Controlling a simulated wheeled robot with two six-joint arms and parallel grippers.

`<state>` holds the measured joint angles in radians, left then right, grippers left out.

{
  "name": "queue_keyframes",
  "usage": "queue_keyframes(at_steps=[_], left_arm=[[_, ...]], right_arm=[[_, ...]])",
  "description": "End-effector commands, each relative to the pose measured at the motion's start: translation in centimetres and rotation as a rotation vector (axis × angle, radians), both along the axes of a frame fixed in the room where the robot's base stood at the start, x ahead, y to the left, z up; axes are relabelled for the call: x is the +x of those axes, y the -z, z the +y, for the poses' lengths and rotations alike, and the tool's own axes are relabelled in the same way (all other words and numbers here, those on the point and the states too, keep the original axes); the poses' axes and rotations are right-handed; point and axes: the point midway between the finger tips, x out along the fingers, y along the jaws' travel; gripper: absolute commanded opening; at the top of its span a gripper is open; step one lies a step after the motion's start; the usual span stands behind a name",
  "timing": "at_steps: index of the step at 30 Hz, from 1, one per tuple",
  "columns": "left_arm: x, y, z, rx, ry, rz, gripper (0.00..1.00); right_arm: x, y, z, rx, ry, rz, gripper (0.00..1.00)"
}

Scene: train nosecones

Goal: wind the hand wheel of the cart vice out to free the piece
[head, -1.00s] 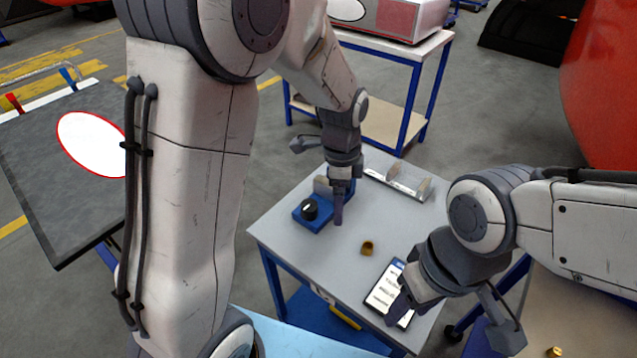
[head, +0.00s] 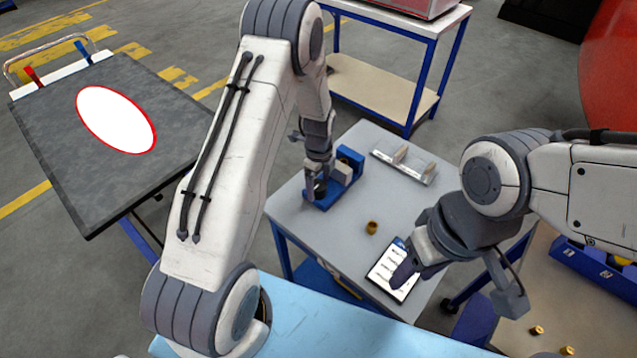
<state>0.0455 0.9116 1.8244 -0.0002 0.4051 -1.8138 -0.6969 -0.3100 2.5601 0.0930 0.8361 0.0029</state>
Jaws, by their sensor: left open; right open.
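The blue cart vice (head: 349,157) stands on the grey cart top (head: 290,208), with a grey block (head: 342,173) between its ends; I cannot tell if this is the piece or a jaw. My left gripper (head: 316,188) is open and points down at the vice's near left end, where the dark hand wheel is hidden behind the fingers. I cannot tell whether the fingers touch the wheel. My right gripper (head: 408,268) is open and empty, over the white-screened tablet (head: 383,268) at the cart's near right part.
A small brass part (head: 371,227) stands between vice and tablet. A metal bracket tray (head: 405,166) lies at the cart's back right. A dark board with a white oval (head: 117,120) is at left. A blue bin (head: 597,258) and brass parts (head: 537,330) are at right.

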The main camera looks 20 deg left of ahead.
Motion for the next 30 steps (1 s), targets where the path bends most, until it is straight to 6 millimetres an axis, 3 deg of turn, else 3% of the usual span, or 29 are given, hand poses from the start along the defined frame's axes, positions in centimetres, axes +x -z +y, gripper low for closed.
queue_keyframes(at_steps=[5, 13, 14, 20, 30], left_arm=[[-0.07, 1.12, -0.03, 0.0, 0.0, 0.001, 0.89], [-0.03, 1.26, -0.01, 0.0, 0.0, 0.0, 0.89], [-0.03, 1.25, -0.01, 0.0, 0.0, 0.0, 0.82], [-0.04, 1.24, -0.01, 0.0, -0.001, 0.0, 0.05], [-0.04, 1.29, 0.0, 0.0, -0.047, 0.0, 0.04]], right_arm=[[0.0, -0.37, 0.0, 0.0, -0.001, 0.0, 0.5], [0.0, -0.33, 0.01, 0.0, -0.001, 0.0, 0.5], [0.0, -0.33, 0.01, 0.0, -0.001, 0.0, 0.5], [0.0, -0.34, 0.0, 0.0, -0.001, 0.0, 0.5], [0.01, -0.03, 0.0, 0.0, -0.001, 0.0, 0.5]])
